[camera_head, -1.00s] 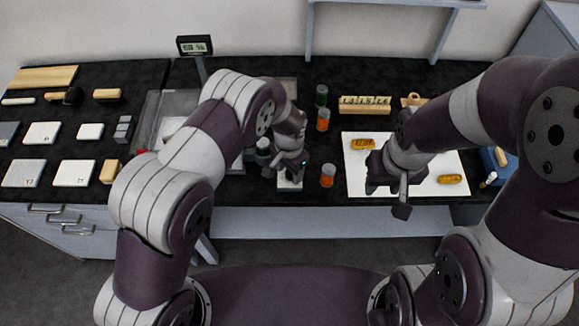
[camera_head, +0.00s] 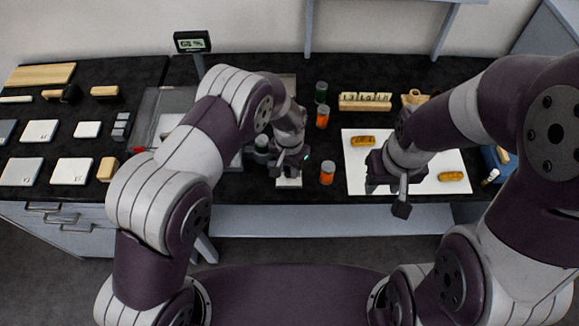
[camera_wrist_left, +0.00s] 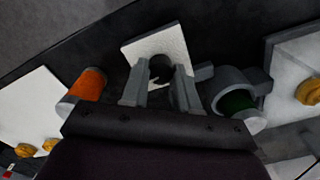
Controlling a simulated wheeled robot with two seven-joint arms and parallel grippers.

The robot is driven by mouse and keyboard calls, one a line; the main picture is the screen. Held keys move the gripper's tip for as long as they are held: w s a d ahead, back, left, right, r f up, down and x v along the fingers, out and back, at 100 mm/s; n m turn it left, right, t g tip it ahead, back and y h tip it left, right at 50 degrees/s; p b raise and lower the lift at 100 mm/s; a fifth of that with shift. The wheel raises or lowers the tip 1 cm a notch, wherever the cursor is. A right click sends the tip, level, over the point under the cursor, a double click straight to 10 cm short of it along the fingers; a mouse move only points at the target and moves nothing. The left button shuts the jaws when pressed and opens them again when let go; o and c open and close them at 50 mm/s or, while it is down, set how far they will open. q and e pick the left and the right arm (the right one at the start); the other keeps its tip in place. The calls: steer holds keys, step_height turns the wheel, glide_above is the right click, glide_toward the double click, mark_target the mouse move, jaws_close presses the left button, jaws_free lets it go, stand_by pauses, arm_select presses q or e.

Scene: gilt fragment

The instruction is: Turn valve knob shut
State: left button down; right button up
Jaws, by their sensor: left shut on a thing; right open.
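The valve knob (camera_wrist_left: 162,68) is a small dark round piece on a white square plate (camera_wrist_left: 149,46) in the left wrist view. My left gripper (camera_wrist_left: 160,88) is shut on the knob, with one finger on each side; the fingers hide part of it. In the head view the gripper (camera_head: 289,168) is over the plate (camera_head: 289,183), and it hides the knob. My right gripper (camera_head: 386,192) is open and empty above the front left of a white sheet (camera_head: 355,162).
An orange bottle (camera_head: 327,175) stands just right of the plate; another orange bottle (camera_head: 322,116) and a green one (camera_head: 321,92) stand behind. A dark green jar (camera_head: 261,146) is close at the left. Yellow pieces (camera_head: 451,176) lie on the sheet.

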arm_select(q)
steer(key=n+b, duration=0.1)
steer(key=n, duration=0.2)
steer(key=shift+n, duration=0.3)
steer(key=n+b, duration=0.1)
steer(key=n, duration=0.2)
steer(key=shift+n, duration=0.3)
steer(key=n+b, duration=0.1)
steer(key=n, duration=0.3)
steer(key=shift+r+n+b, duration=0.1)
steer(key=shift+n+b, duration=0.25)
steer(key=shift+n, duration=1.65)
steer(key=c, duration=0.8)
jaws_free()
steer(key=shift+c, duration=0.2)
